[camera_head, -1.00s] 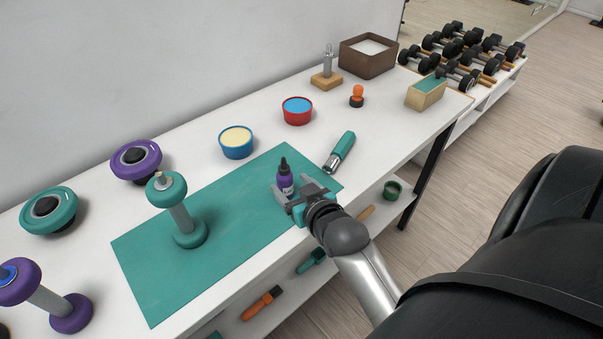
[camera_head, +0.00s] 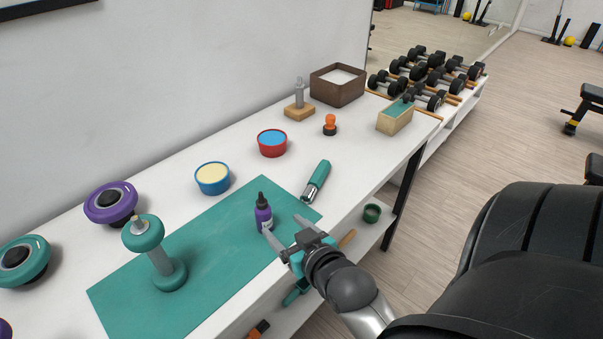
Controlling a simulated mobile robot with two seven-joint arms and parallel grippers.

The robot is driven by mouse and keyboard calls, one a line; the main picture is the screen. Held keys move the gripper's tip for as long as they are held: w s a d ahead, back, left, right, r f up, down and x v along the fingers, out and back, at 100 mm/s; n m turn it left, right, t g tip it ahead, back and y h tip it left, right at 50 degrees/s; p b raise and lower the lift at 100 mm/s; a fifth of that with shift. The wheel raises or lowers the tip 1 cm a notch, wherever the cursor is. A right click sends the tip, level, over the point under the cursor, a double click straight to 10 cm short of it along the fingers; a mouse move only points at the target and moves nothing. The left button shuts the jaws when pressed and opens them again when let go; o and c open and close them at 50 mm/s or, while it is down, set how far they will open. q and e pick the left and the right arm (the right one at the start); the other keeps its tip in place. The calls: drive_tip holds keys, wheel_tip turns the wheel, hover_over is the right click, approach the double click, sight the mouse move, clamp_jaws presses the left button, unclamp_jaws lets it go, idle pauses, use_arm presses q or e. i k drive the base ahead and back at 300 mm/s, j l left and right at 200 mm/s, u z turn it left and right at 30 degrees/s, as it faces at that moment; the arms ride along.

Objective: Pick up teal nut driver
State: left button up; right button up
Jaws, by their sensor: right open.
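The teal nut driver (camera_head: 319,176) lies on the white table, just beyond the right corner of the green mat. Its teal handle points away and its short metal end points toward the mat. My right gripper (camera_head: 281,226) is open and empty above the front right edge of the mat. It is nearer to me than the nut driver and apart from it. One finger overlaps the base of a purple bottle (camera_head: 263,214) in the picture; whether they touch I cannot tell. My left gripper is not in view.
A teal spool-like stand (camera_head: 158,258) is on the green mat (camera_head: 215,265). A red bowl (camera_head: 272,144) and a blue bowl (camera_head: 212,179) stand behind it. An orange-topped item (camera_head: 330,124) and a wooden block (camera_head: 394,119) stand farther right. The table around the nut driver is clear.

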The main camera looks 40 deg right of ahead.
sight(315, 182)
drive_tip(key=z, duration=1.5)
